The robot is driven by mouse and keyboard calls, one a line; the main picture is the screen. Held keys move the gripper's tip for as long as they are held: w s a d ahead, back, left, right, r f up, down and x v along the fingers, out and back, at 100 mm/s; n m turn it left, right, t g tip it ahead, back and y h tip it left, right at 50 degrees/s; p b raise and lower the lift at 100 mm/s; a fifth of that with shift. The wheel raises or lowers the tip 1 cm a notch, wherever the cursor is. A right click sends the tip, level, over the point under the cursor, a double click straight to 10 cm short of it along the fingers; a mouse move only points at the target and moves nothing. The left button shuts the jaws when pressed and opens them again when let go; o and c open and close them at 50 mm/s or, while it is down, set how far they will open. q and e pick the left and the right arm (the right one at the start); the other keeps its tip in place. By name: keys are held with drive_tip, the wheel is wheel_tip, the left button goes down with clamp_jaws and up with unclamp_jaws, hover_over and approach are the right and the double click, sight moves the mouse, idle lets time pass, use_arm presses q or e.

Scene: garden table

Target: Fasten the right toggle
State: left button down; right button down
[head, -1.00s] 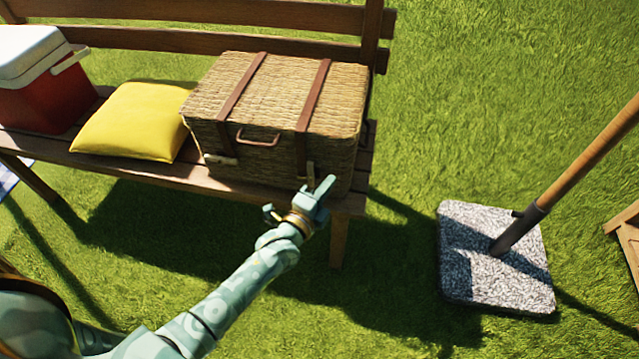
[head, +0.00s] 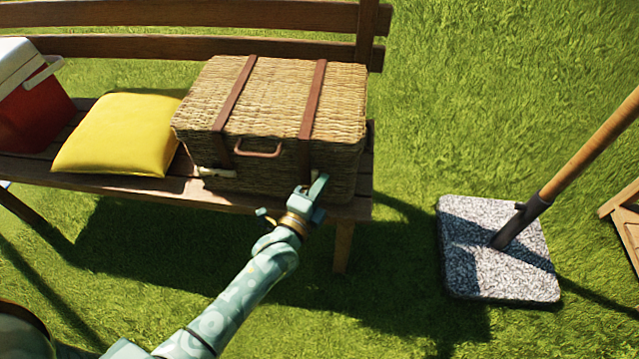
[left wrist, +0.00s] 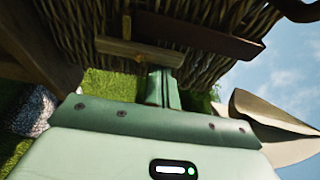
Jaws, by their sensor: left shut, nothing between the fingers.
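The wicker basket (head: 265,105) sits shut on the bench, with two brown leather straps over its lid. The right strap (head: 313,100) runs down the front to the right toggle, which my gripper mostly hides in the head view. In the left wrist view the pale wooden toggle (left wrist: 140,52) lies just beyond my fingertips, beside the brown strap (left wrist: 200,36). My left gripper (head: 318,187) is shut and empty at the basket's lower right front. Its fingers (left wrist: 160,86) appear at or very near the toggle; contact is unclear. The left toggle (head: 217,172) lies crosswise. My right gripper is not in view.
A handle (head: 258,150) sticks out from the basket's front between the straps. A yellow cushion (head: 120,134) and a red cooler (head: 30,110) are to the left on the bench (head: 130,190). A stone base with a pole (head: 480,270) stands on the grass at right.

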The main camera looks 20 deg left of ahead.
use_arm(q)
drive_tip(key=shift+s+a+r+n, duration=0.1)
drive_tip(key=shift+a+n, duration=0.05)
drive_tip(key=shift+n, duration=0.45)
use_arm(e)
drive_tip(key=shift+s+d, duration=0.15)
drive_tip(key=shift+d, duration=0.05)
